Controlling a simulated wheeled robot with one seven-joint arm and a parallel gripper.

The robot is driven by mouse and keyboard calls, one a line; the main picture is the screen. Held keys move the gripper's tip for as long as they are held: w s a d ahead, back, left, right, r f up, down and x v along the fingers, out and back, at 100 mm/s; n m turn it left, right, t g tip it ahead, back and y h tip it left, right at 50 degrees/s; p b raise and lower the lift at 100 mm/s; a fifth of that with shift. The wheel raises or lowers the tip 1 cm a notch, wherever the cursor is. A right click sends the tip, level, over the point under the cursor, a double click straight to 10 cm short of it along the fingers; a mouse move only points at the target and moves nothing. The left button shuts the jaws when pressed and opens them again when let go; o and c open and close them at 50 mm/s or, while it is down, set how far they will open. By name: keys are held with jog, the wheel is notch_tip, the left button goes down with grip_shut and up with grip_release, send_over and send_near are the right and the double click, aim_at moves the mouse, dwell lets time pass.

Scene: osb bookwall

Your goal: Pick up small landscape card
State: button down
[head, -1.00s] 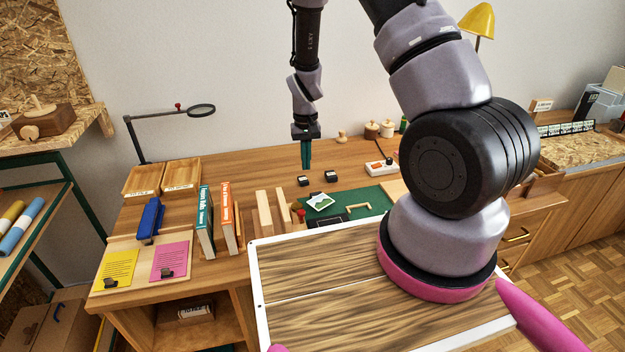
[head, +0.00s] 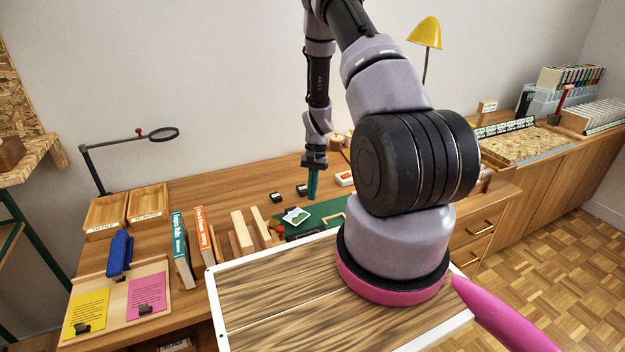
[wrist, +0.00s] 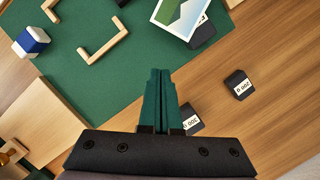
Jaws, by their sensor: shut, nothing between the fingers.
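The small landscape card (head: 297,215), white-edged with a green and pale picture, lies on the green mat (head: 327,209) at the middle of the desk. In the wrist view the card (wrist: 182,14) is at the top edge, partly cut off, its corner over a black block. My gripper (head: 312,197) points down just right of the card in the head view. In the wrist view my gripper's green fingers (wrist: 158,72) are together and empty, with the card beyond their tips and apart from them. How high the tips are is hard to tell.
Black labelled blocks (wrist: 238,85) lie close to the fingers. Wooden corner pieces (wrist: 103,42) and a blue and white block (wrist: 31,42) are on the mat. Upright books (head: 181,250) and wooden strips (head: 242,232) stand left. Bare desk is right in the wrist view.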

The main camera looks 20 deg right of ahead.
aim_at(298, 215)
jog(key=shift+x, duration=1.1)
jog(key=shift+s+a+f, duration=0.15)
jog(key=shift+s+a, duration=1.2)
jog(key=shift+s, duration=0.15)
jog(key=shift+s+a, duration=0.6)
jog(key=shift+s, duration=0.05)
